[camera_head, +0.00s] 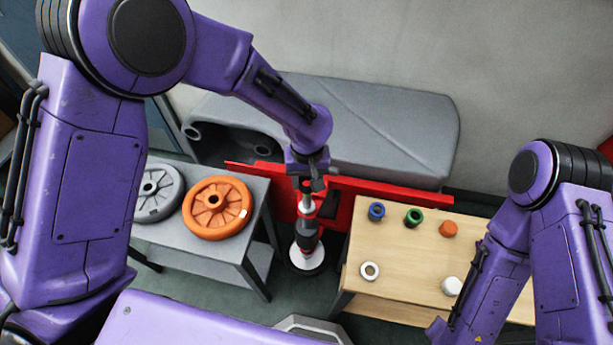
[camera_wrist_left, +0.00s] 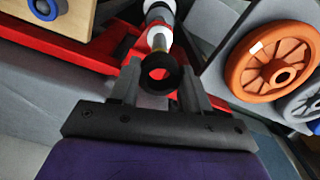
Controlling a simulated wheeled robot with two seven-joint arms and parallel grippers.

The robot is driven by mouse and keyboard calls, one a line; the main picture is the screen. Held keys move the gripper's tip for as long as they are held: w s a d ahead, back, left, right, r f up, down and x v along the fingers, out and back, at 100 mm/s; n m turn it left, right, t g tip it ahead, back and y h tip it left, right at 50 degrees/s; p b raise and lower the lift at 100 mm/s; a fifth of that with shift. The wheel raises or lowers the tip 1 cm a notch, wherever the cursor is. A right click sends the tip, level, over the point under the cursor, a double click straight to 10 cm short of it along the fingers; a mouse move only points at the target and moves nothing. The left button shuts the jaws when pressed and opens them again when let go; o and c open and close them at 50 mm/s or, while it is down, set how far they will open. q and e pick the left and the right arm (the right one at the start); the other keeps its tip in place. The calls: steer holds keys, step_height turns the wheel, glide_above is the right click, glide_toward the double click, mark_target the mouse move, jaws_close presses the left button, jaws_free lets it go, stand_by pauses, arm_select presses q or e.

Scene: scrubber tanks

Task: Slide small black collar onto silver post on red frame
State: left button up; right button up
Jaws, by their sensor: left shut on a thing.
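My left gripper (camera_head: 308,182) points down over the red frame (camera_head: 375,190). It is shut on the small black collar (camera_wrist_left: 160,89), which sits between its two fingertips in the left wrist view. Red shows through the collar's hole. The silver post (camera_head: 304,206) stands upright on the red frame just below the gripper in the head view. It also shows just beyond the collar in the left wrist view (camera_wrist_left: 158,38). The collar appears apart from the post, though the exact gap is hard to judge. My right arm is at the right, its gripper out of view.
A grey table at left holds an orange wheel (camera_head: 217,207) and a grey wheel (camera_head: 158,192). A wooden table at right holds a blue ring (camera_head: 376,211), a green ring (camera_head: 413,217), an orange piece (camera_head: 448,229) and white pieces (camera_head: 452,286). A grey tank (camera_head: 390,130) stands behind.

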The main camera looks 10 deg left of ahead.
stand_by(0.4)
arm_select(q)
steer(key=shift+s+f, duration=0.1)
steer(key=shift+f, duration=0.1)
steer(key=shift+p, duration=0.3)
steer(key=shift+p, duration=0.3)
steer(key=shift+f, duration=0.15)
steer(key=shift+f, duration=0.1)
